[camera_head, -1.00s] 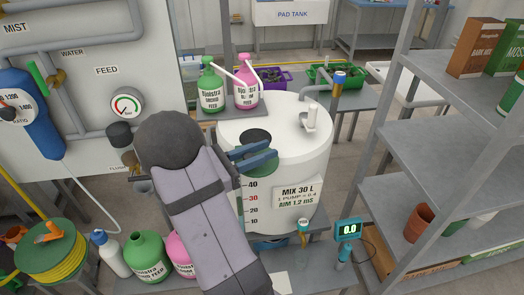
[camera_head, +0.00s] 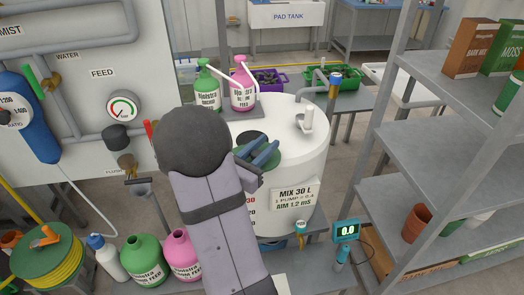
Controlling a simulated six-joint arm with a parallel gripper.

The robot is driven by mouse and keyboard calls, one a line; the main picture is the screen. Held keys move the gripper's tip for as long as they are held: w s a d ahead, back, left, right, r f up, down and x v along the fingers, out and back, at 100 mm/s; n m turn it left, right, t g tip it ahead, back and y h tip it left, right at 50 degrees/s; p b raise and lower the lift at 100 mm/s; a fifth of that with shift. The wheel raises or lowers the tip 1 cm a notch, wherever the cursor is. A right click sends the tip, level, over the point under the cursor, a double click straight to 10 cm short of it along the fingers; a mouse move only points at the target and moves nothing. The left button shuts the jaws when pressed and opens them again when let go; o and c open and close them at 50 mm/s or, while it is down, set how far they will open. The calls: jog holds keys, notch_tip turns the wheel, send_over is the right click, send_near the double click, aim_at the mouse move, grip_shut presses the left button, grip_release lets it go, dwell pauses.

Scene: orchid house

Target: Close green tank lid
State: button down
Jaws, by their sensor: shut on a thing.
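The white mixing tank (camera_head: 305,160), labelled MIX 30 L, stands in the middle with a round opening in its top.
A white pump spout (camera_head: 307,119) stands on the tank top to the right. Green (camera_head: 206,87) and pink (camera_head: 242,88) pump bottles stand behind the tank. A grey shelf rack (camera_head: 435,150) is at right. A meter (camera_head: 346,231) reads 0.0 at front right.

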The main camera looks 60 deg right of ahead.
aim_at(265, 147)
jog(key=n+t+b, duration=0.1)
jog(key=d+t+b, duration=0.1)
jog(key=t, duration=0.1)
jog(key=d+n+t+b, duration=0.1)
jog(key=shift+w+f+n, duration=0.25)
jog(key=shift+w+n, duration=0.05)
jog(key=t+b, duration=0.1)
jog(key=n+t+y+b, duration=0.1)
jog(key=b, duration=0.1)
jog(key=shift+w+d+r, duration=0.1)
jog(key=shift+w+d, duration=0.25)
jog(key=shift+w+d+r+n+t+b, duration=0.1)
jog(key=shift+w+r+n+t+b, duration=0.05)
jog(key=shift+n+t+b, duration=0.3)
jog(key=c, duration=1.5)
grip_release()
jog(key=shift+o, duration=0.2)
jog(key=shift+w+r, duration=0.1)
notch_tip(265, 147, up, 10)
